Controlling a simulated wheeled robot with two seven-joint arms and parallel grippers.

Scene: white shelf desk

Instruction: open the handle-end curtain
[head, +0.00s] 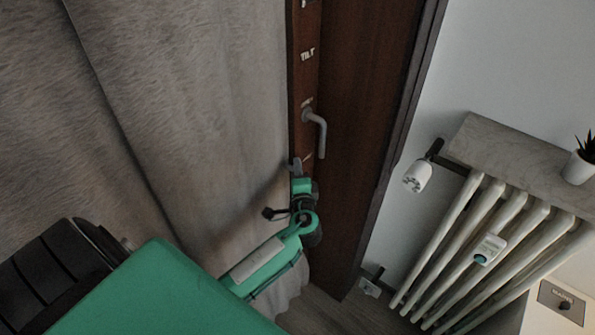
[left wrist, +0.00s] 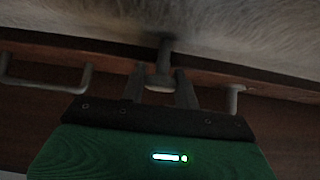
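The grey-beige curtain (head: 190,100) hangs in folds over the left of the head view, up to the brown wooden frame. Its pale fabric also crosses the top of the left wrist view (left wrist: 240,30). A grey lever handle (head: 317,132) sits on the frame, above my left gripper (head: 297,165). In the left wrist view, my left gripper (left wrist: 160,84) has its two dark fingers apart. A grey peg-like piece (left wrist: 164,52) shows between them, in front of the curtain; I cannot tell whether the fingers touch it. My right gripper is not in view.
The brown frame (head: 360,110) stands right of the curtain. A white radiator (head: 475,240) with a valve (head: 417,176) is on the wall at right, under a stone shelf (head: 520,155) with a potted plant (head: 580,165). A grey bar handle (left wrist: 45,84) shows left in the wrist view.

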